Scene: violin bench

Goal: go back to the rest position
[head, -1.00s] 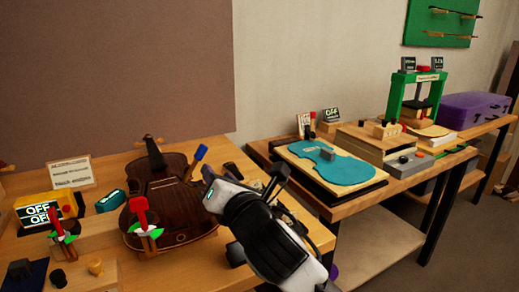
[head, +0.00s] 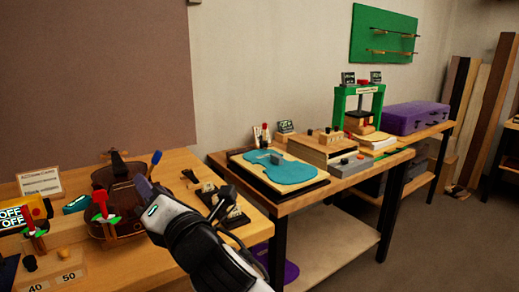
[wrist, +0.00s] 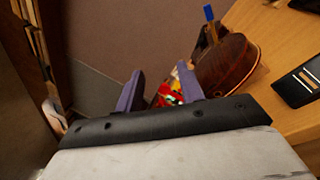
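My gripper (wrist: 160,82) shows in the wrist view with its two purple-grey fingers apart and nothing between them. In the head view my arm reaches up from the bottom middle, over the front edge of the left bench, and the fingers cannot be made out clearly. The brown violin (head: 125,205) lies on that bench left of my arm, which covers part of it. Its body (wrist: 226,66) also shows in the wrist view, beyond the fingers and apart from them.
The left bench (head: 180,166) also carries red-topped clamps (head: 100,200), a yellow OFF box (head: 38,208) and a sign (head: 40,183). On the right bench are a blue violin-shaped plate (head: 290,171), a green press (head: 340,105) and a purple case (head: 415,118). Open floor lies at right.

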